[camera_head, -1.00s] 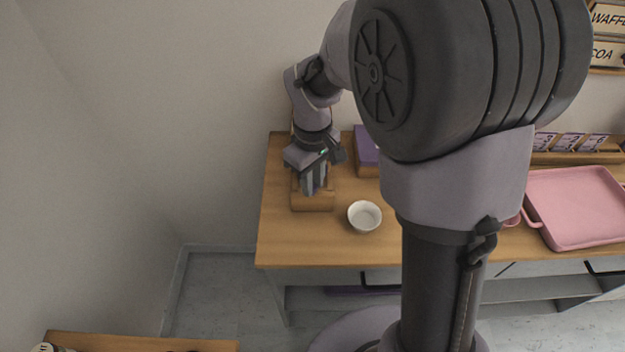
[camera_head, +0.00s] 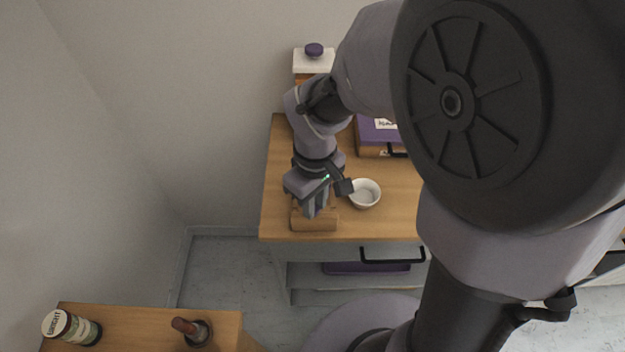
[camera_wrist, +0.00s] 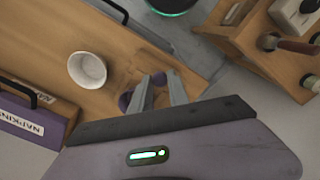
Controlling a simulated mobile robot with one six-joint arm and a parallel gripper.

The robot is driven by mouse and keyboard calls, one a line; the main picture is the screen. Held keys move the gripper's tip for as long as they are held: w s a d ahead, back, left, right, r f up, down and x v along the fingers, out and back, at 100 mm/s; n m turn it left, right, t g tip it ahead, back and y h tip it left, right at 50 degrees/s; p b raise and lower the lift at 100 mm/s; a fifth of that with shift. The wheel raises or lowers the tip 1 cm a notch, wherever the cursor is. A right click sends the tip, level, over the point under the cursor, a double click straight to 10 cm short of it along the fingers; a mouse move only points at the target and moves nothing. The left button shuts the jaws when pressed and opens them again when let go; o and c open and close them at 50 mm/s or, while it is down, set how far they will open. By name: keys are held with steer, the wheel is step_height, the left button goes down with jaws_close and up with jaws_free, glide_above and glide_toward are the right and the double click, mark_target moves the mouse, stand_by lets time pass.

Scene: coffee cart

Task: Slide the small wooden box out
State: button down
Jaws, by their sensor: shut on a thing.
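The small wooden box (camera_head: 315,222) stands near the front left edge of the wooden counter (camera_head: 277,200). My gripper (camera_head: 315,212) reaches down onto it from above and hides much of its top. The gripper is shut on the box; the exact grip is partly hidden.
A white bowl (camera_head: 365,193) stands just right of the box. A black handle (camera_head: 392,255) is below the counter edge. A low table (camera_head: 140,325) holds a jar (camera_head: 70,327).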

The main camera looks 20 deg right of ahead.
steer(key=shift+s, duration=0.15)
steer(key=c, duration=1.3)
jaws_free()
steer(key=shift+s+a, duration=0.1)
steer(key=shift+s, duration=0.05)
steer(key=shift+o, duration=0.2)
step_height(320, 180, up, 17)
steer(key=p, duration=0.8)
steer(key=shift+r, duration=0.2)
steer(key=s+m+t+y+b, duration=0.2)
steer(key=s+m+t+b, duration=0.3)
steer(key=s+m, duration=0.4)
steer(key=shift+s+a+r+m+t, duration=0.2)
steer(key=shift+s+m+t, duration=0.15)
steer(key=shift+m, duration=0.35)
